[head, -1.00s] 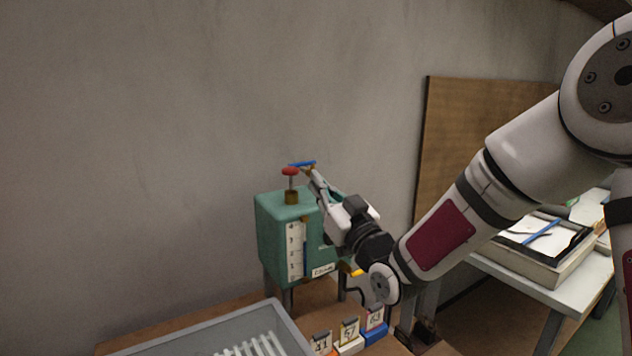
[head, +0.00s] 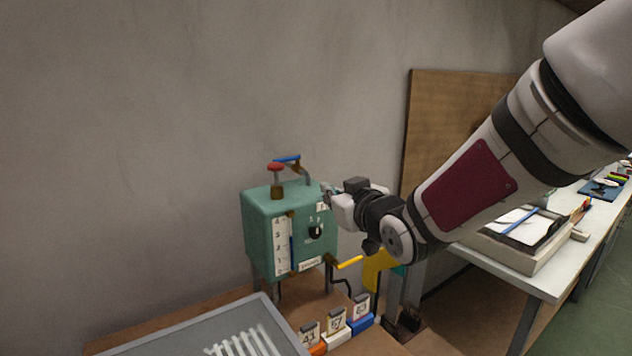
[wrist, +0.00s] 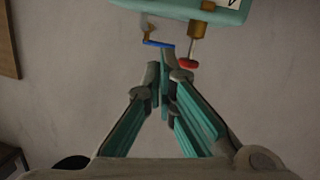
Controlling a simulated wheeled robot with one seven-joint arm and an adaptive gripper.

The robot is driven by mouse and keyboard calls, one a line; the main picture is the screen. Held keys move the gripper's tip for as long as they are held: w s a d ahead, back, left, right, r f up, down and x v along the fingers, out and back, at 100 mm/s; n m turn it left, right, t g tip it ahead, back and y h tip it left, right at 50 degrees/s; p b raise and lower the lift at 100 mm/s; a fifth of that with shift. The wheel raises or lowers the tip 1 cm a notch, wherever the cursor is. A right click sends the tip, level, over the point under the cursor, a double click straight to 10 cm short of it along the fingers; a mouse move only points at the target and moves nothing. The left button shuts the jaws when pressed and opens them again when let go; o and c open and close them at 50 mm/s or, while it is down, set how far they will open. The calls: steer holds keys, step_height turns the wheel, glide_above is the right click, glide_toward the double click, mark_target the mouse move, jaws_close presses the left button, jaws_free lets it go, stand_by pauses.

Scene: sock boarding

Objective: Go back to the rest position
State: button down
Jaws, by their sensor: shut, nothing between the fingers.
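My gripper (head: 326,190) is shut and empty. In the head view it is close to the upper right edge of the green box-shaped machine (head: 262,235); I cannot tell whether it touches. In the wrist view my gripper (wrist: 162,78) has its teal-lined fingers together at the tips. The machine has a red knob (head: 275,167) on a post and a blue-handled lever (head: 287,158) on top. The red knob (wrist: 188,65) and the blue handle (wrist: 158,43) also show beyond the fingertips in the wrist view.
A yellow handle (head: 349,262) sticks out at the machine's lower right. Numbered tags (head: 336,322) stand in coloured holders in front. A grey tray (head: 195,325) lies front left. A white table (head: 545,278) with a framed tray is at right. The wall space above the machine is clear.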

steer(key=s+d+m+g+h+p, duration=0.1)
steer(key=s+d+m+g+h, duration=0.25)
steer(key=s+d, duration=0.65)
steer(key=s+d+m+g+h+p, duration=0.15)
steer(key=s+d+g+h, duration=0.3)
steer(key=s, duration=0.95)
steer(key=s+d+f+m+g+y, duration=0.1)
steer(key=s+d+f+g, duration=0.1)
steer(key=s, duration=1.1)
steer(key=shift+f+m, duration=0.3)
steer(key=c, duration=2.3)
jaws_free()
